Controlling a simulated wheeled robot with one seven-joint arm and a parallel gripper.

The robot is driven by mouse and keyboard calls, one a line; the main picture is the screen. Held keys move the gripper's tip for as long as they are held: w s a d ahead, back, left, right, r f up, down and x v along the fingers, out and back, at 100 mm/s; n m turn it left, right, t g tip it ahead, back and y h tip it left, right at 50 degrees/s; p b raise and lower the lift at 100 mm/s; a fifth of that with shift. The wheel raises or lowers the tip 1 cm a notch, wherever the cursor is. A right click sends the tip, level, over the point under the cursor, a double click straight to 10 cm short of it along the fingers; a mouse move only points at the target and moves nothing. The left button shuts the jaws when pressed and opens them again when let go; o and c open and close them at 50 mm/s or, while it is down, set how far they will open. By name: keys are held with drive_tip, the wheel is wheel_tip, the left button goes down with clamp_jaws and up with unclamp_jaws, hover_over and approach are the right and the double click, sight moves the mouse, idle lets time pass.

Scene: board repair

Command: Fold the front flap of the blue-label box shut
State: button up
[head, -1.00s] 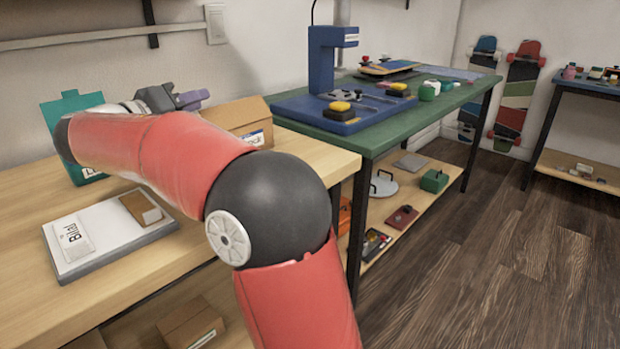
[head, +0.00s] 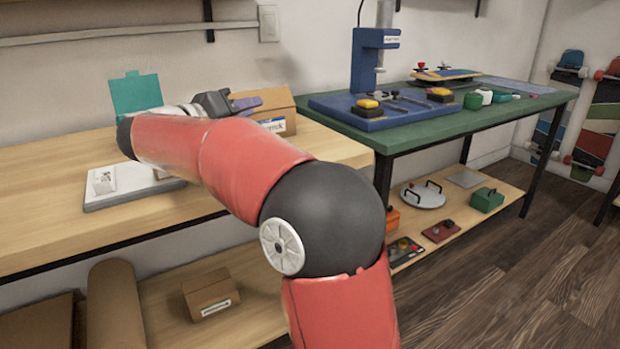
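The cardboard box with a white and blue label (head: 284,122) stands on the wooden bench (head: 50,240) near its right end. The arm covers its lower left part. Its label faces me, and the state of its front flap is not clear. My gripper (head: 246,104), grey with purplish fingers, is at the box's upper left edge. I cannot tell whether it touches the box or how far apart its fingers are.
A teal open box (head: 136,92) and a grey tray (head: 125,196) with a small white box (head: 104,180) stand on the bench. The green table (head: 480,113) with a blue press (head: 368,62) adjoins at right. Another cardboard box (head: 210,294) lies on the lower shelf.

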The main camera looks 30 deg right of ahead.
drive_tip(key=s+y+p, duration=0.1)
drive_tip(key=s, duration=0.2)
drive_tip(key=s+f+n+g+y+p, duration=0.1)
drive_tip(key=s, duration=0.2)
drive_tip(key=s+n+y+p, duration=0.1)
drive_tip(key=s, duration=0.2)
drive_tip(key=shift+d+f+g, duration=0.15)
drive_tip(key=shift+d+g, duration=0.1)
drive_tip(key=shift+g, duration=0.05)
drive_tip(key=s+f+n+g+y+p, duration=0.1)
drive_tip(key=s+f+y+p, duration=0.2)
drive_tip(key=s, duration=0.5)
drive_tip(key=shift+s+f+y, duration=0.25)
drive_tip(key=shift+f+y, duration=0.2)
drive_tip(key=shift+y, duration=0.45)
